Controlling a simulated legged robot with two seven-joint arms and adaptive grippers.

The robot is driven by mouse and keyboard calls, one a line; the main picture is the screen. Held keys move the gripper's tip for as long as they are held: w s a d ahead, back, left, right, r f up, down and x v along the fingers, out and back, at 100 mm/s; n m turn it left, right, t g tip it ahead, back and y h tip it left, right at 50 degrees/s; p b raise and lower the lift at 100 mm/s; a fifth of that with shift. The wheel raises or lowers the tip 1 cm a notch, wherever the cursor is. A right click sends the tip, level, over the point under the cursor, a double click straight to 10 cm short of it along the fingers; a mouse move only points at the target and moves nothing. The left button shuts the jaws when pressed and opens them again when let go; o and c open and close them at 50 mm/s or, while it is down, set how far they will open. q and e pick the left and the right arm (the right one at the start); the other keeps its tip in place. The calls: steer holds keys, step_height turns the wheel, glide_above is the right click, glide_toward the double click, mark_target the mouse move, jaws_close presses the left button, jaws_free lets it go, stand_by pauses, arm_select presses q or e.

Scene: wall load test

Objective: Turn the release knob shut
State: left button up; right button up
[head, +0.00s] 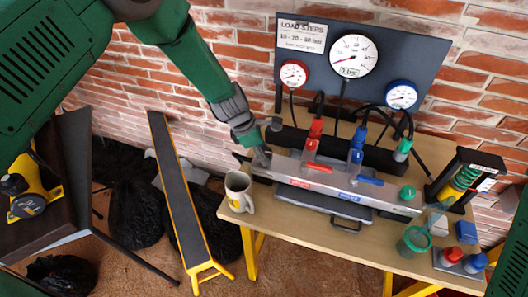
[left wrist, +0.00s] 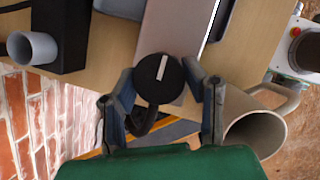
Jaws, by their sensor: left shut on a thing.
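The release knob (left wrist: 159,80) is a round black knob with a white pointer bar, at the near end of the metal manifold block (left wrist: 172,35) in the left wrist view. The bar stands nearly upright in that view, slightly tilted. My left gripper (left wrist: 159,74) is shut on the knob, one finger on each side. In the head view my left gripper (head: 261,157) is at the left end of the manifold (head: 330,181) and hides most of the knob. My right gripper is not in view.
A beige mug (head: 238,190) stands on the table (head: 300,224) close below my left gripper; it also shows in the wrist view (left wrist: 255,130). A gauge panel (head: 420,65) stands behind.

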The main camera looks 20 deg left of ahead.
arm_select(q)
steer(key=shift+w+m, duration=0.15)
steer(key=shift+m, duration=0.15)
steer(key=m+g+b, duration=0.1)
steer(key=m, duration=0.2)
steer(key=shift+w+h, duration=0.1)
steer(key=shift+h, duration=0.2)
steer(key=m+g+b, duration=0.2)
steer(key=m, duration=0.3)
steer(key=shift+w, duration=0.1)
steer(key=m+g+b, duration=0.1)
steer(key=m, duration=0.1)
steer(key=m+g+y+b, duration=0.1)
steer(key=m+b, duration=0.1)
steer(key=m, duration=0.1)
steer(key=shift+d, duration=0.1)
steer(key=shift+r+m+g+y+b, duration=0.15)
steer(key=shift+m+y+b, duration=0.25)
steer(key=shift+m, duration=0.7)
steer(key=shift+f+m+g+y+b, duration=0.1)
steer(key=shift+m+g+y+b, duration=0.25)
steer(key=shift+m, duration=0.75)
steer(key=o, duration=1.2)
steer(key=shift+c, duration=0.2)
